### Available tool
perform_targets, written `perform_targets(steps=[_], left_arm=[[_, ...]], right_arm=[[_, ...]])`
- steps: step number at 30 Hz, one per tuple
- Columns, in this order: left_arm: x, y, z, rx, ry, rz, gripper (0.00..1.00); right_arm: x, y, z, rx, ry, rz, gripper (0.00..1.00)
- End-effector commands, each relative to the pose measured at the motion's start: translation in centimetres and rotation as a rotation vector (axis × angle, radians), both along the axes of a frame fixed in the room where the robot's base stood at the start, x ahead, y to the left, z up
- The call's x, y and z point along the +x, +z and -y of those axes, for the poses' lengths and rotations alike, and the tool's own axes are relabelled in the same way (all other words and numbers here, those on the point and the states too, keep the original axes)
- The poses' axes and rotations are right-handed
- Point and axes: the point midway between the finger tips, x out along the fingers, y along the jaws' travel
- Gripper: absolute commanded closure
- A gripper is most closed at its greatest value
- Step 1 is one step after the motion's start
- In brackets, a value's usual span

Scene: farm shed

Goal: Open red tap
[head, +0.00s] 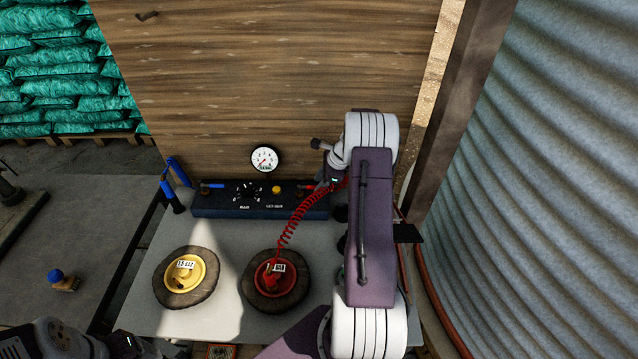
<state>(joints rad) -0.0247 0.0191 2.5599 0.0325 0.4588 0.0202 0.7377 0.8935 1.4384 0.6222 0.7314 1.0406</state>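The red tap (308,187) is a small red lever at the right end of a dark blue control block (232,208) on the table. A coiled red hose (291,222) runs from that end down to a red round fitting (272,275). My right gripper (326,183) is beside the red tap, just to its right, and its own arm covers much of it. I cannot tell whether its fingers touch the tap or are open. My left gripper (128,345) is low at the bottom left, away from the block, its fingers mostly out of clear view.
The block also has a blue tap (212,186), a black dial (249,192), a yellow knob (277,190) and a round gauge (265,159) above. A yellow fitting (203,272) sits on a wooden disc at left. A wooden wall stands behind; corrugated metal (540,180) is at right.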

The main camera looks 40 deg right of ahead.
Motion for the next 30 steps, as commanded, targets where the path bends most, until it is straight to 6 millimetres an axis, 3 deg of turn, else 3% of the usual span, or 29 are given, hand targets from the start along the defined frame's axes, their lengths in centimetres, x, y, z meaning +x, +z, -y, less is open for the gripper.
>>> perform_targets(steps=[10, 14, 30], left_arm=[[0.00, 0.03, 0.00, 0.000, 0.000, 0.000, 0.26], [0.00, 0.03, 0.00, 0.000, 0.000, 0.000, 0.26], [0.00, 0.03, 0.00, 0.000, 0.000, 0.000, 0.26]], right_arm=[[0.33, -0.73, -0.10, -0.002, 0.000, 0.001, 0.65], [0.32, -0.72, -0.12, -0.002, 0.000, 0.000, 1.00], [0.32, -0.71, -0.11, -0.001, 0.001, 0.001, 1.00]])
